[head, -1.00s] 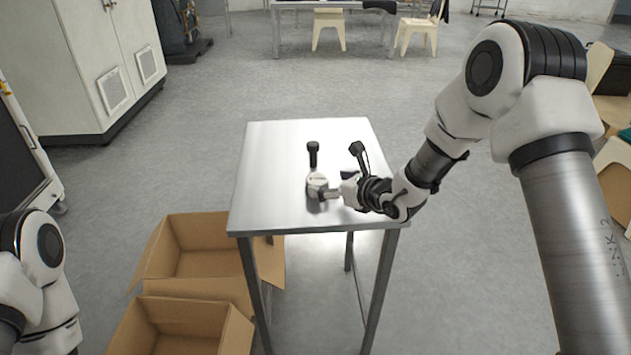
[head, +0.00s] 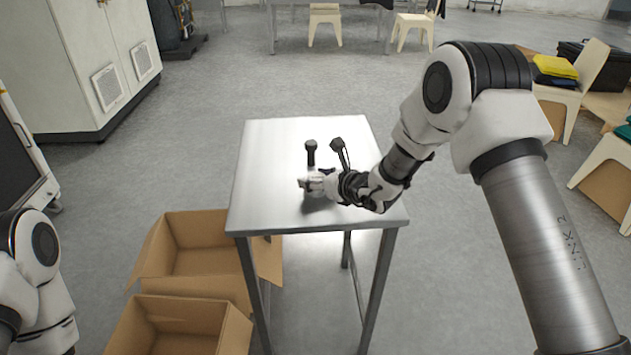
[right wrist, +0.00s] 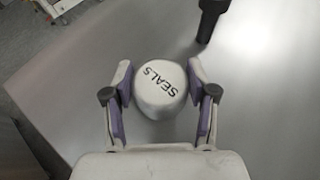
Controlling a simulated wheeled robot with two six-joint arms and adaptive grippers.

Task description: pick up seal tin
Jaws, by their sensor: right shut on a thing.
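The seal tin (right wrist: 160,88) is a small white round tin with "SEALS" in black on its lid. In the right wrist view it sits between the two purple-padded fingers of my right gripper (right wrist: 160,95), which is shut on it. In the head view my right gripper (head: 312,185) is over the middle of the metal table, and the tin is mostly hidden by it. I cannot tell whether the tin touches the tabletop. My left gripper is not in view; only part of that arm shows at the left edge.
A black flashlight-like object (head: 311,153) is on the metal table (head: 265,150) just behind the tin; its end also shows in the right wrist view (right wrist: 211,18). Two open cardboard boxes (head: 205,283) stand on the floor left of the table.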

